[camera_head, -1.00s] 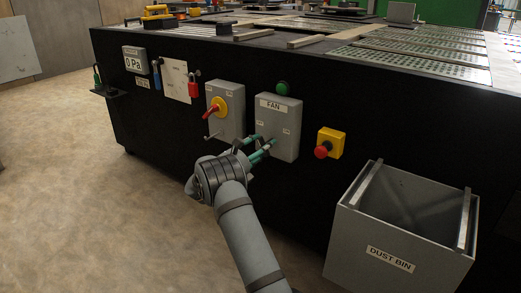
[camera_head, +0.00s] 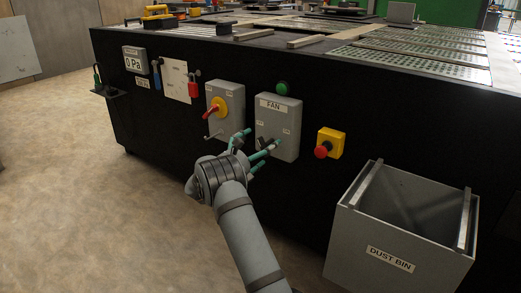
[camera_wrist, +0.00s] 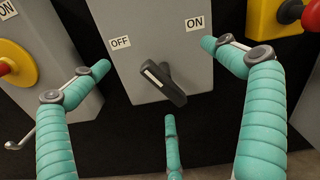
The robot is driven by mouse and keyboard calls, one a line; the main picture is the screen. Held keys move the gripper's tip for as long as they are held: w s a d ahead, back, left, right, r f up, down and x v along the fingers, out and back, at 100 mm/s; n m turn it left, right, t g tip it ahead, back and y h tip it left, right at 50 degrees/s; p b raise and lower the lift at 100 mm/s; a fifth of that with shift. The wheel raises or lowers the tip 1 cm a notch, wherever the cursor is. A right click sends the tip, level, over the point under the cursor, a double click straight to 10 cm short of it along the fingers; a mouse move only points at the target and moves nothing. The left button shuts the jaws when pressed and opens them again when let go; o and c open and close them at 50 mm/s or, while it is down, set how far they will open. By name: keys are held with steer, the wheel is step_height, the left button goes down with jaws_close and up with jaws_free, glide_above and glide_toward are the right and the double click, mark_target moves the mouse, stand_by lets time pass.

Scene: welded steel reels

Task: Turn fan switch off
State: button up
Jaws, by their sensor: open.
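The grey fan box (camera_head: 278,121), labelled FAN, is mounted on the dark side panel; its face also fills the middle of the wrist view (camera_wrist: 165,30). Its black rotary switch (camera_wrist: 163,83) has a white-marked end that points up and left, toward the OFF label (camera_wrist: 120,42). The ON label (camera_wrist: 195,23) is at the upper right. My gripper (camera_head: 258,146) is in front of the box's lower left part. In the wrist view its three teal fingers (camera_wrist: 158,85) are spread around the switch, open and apart from it, with nothing held.
A grey box with a red and yellow rotary handle (camera_head: 215,108) is left of the fan box. A green button (camera_head: 283,88) is above it, and a red emergency button on yellow (camera_head: 328,145) is to the right. The dust bin (camera_head: 400,245) stands at the lower right.

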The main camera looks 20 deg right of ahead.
steer(key=p+v, duration=0.1)
steer(key=v, duration=0.6)
steer(key=shift+p, duration=0.3)
steer(key=shift+d, duration=0.15)
steer(key=b+x, duration=0.2)
steer(key=x, duration=0.5)
steer(key=shift+f, duration=0.1)
steer(key=shift+r+m, duration=0.2)
steer(key=shift+m, duration=1)
steer(key=m, duration=0.6)
steer(key=shift+s+r+m, duration=0.1)
steer(key=shift+s+m, duration=0.05)
steer(key=shift+m, duration=0.15)
